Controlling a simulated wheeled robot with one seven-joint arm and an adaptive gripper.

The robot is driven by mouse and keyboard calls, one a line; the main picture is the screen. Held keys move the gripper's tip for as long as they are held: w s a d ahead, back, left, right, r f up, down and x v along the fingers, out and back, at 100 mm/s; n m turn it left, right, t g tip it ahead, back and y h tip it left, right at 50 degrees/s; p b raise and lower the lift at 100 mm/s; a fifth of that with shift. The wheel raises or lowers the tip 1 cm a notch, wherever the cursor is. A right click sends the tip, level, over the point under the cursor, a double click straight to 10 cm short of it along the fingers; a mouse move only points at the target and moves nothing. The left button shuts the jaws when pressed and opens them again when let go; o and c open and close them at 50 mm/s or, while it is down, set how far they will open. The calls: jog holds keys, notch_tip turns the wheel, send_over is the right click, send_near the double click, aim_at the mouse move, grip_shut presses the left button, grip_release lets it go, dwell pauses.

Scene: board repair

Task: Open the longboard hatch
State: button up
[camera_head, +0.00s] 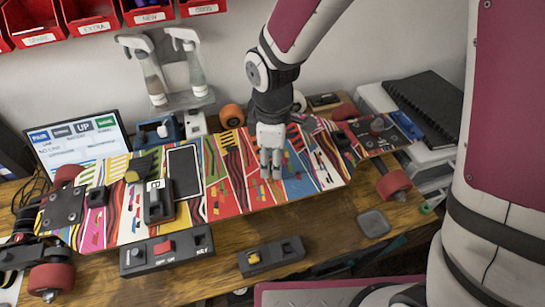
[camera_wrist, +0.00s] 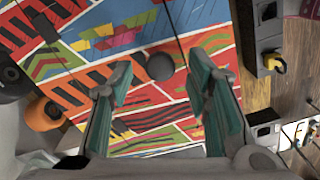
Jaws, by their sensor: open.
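The longboard (camera_head: 225,205) lies deck up across the workbench, its deck covered in bright stripes and patterns. My gripper (camera_head: 271,176) points down over the deck, right of its middle. In the wrist view my gripper (camera_wrist: 161,82) is open, with two teal-padded fingers apart and nothing held. A dark round knob (camera_wrist: 160,67) shows between the fingertips, with a grey part beside it. A pale seam crosses the patterned deck (camera_wrist: 90,75) there. I cannot make out the full outline of the hatch, and the head view hides the knob behind my gripper. Contact is unclear.
A black rectangular panel (camera_head: 185,172) and a black box (camera_head: 158,203) sit on the deck, left of my gripper. Two switch boxes (camera_head: 166,251) (camera_head: 270,257) stand in front. Spray bottles (camera_head: 188,60) and a screen (camera_head: 78,143) stand behind. Red wheels (camera_head: 393,185) stick out at the ends.

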jog(key=shift+f, duration=0.55)
grip_shut()
